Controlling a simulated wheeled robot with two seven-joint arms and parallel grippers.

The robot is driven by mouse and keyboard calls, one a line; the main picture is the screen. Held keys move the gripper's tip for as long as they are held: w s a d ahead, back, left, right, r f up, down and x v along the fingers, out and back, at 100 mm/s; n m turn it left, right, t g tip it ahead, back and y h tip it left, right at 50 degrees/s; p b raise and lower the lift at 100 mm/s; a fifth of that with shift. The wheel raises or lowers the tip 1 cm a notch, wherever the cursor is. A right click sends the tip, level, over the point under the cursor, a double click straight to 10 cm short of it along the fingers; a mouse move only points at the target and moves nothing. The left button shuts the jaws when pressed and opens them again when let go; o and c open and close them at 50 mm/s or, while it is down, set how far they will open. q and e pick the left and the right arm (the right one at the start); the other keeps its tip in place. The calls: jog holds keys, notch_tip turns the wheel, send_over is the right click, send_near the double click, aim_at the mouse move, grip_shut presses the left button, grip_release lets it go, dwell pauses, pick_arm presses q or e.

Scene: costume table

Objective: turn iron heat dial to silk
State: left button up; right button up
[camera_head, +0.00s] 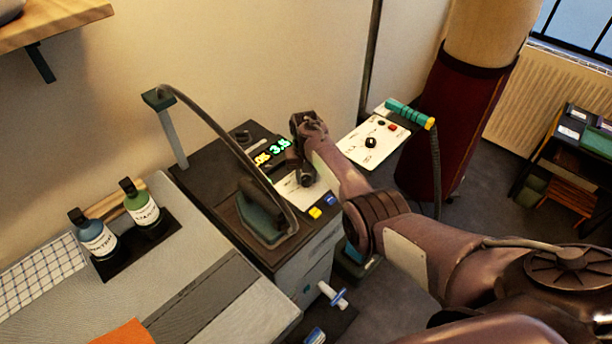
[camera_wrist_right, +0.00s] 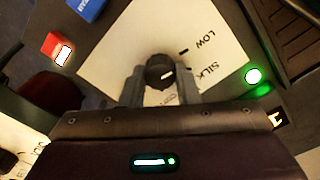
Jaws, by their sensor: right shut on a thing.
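The iron heat dial (camera_wrist_right: 158,68) is a round black knob on a white plate (camera_wrist_right: 120,45) in the right wrist view. The plate reads LOW and SILK, with another word partly hidden. The white mark on the knob points right, towards the SILK side. My right gripper (camera_wrist_right: 160,78) is shut on the dial, one finger on each side. The iron (camera_head: 264,215) stands on the dark console top, left of the gripper. My left gripper is not in view.
A green light (camera_wrist_right: 254,76) glows beside the plate. A display (camera_head: 279,147) shows green digits behind the gripper. A second white panel (camera_head: 365,143) with knobs is to the right. Two bottles (camera_head: 98,238) stand on the ironing surface at left. A cable arches over the iron.

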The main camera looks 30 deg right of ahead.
aim_at(306, 178)
jog(key=m, duration=0.3)
jog(key=shift+m, duration=2.1)
jog(key=o, duration=1)
jog(key=shift+c, duration=0.2)
jog(key=shift+r, duration=3.9)
